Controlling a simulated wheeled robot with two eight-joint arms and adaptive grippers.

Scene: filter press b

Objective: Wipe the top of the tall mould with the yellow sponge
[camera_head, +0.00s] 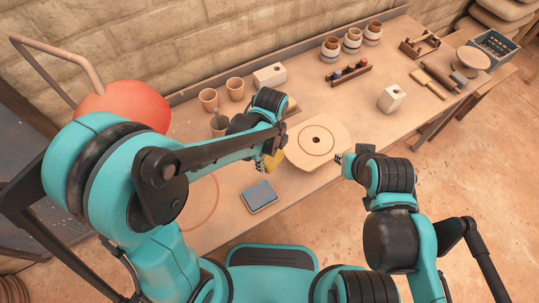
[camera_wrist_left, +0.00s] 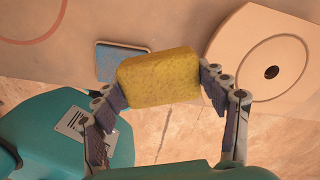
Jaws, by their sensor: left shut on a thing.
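The yellow sponge (camera_wrist_left: 158,77) is held between the two fingers of my left gripper (camera_wrist_left: 162,88). In the head view the sponge (camera_head: 273,160) shows partly behind my left arm, above the table near the round board. The left gripper in that view (camera_head: 270,150) is largely hidden by its own arm. A tall white block with a dark hole, which looks like the tall mould (camera_head: 391,99), stands upright at the right of the table, well apart from the sponge. My right gripper (camera_head: 341,161) is by the table's front edge; its finger gap is unclear.
A round board with a central hole (camera_head: 316,140) lies mid-table; a blue pad in a tray (camera_head: 260,196) lies in front. A lower white block (camera_head: 270,75) and cups (camera_head: 236,89) stand behind. Banded pots (camera_head: 352,41) stand at the back. The table between board and tall block is clear.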

